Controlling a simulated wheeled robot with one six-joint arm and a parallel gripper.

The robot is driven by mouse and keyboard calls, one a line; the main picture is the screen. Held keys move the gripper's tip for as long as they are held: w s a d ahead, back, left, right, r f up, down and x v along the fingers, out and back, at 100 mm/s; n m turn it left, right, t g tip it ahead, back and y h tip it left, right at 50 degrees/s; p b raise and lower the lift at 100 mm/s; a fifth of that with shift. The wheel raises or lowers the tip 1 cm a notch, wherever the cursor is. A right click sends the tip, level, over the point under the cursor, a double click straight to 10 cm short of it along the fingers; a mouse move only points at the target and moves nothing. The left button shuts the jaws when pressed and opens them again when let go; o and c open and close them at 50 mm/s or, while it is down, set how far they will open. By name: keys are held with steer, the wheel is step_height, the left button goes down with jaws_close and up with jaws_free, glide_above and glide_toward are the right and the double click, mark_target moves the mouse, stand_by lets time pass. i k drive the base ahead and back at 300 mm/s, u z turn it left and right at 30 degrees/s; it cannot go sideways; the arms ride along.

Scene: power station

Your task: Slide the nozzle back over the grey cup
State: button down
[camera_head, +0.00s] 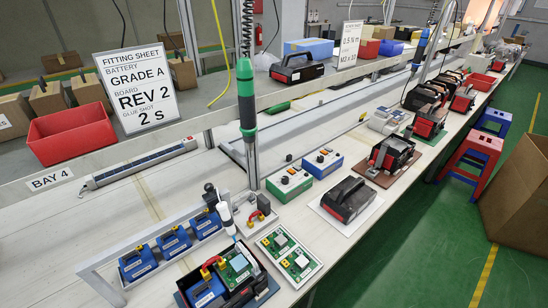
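I cannot make out a grey cup for certain. My gripper is not in view.
An open case (256,284) with a green board stands at the front. Blue batteries (174,242) stand in a rack to its left. A white tray of boards (290,256) lies right. A green-black driver (247,97) hangs above.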

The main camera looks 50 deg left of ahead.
mark_target(213, 200)
steer(key=i, duration=1.1)
steer(key=u, duration=3.45)
steer(key=i, duration=0.5)
steer(key=u, duration=0.05)
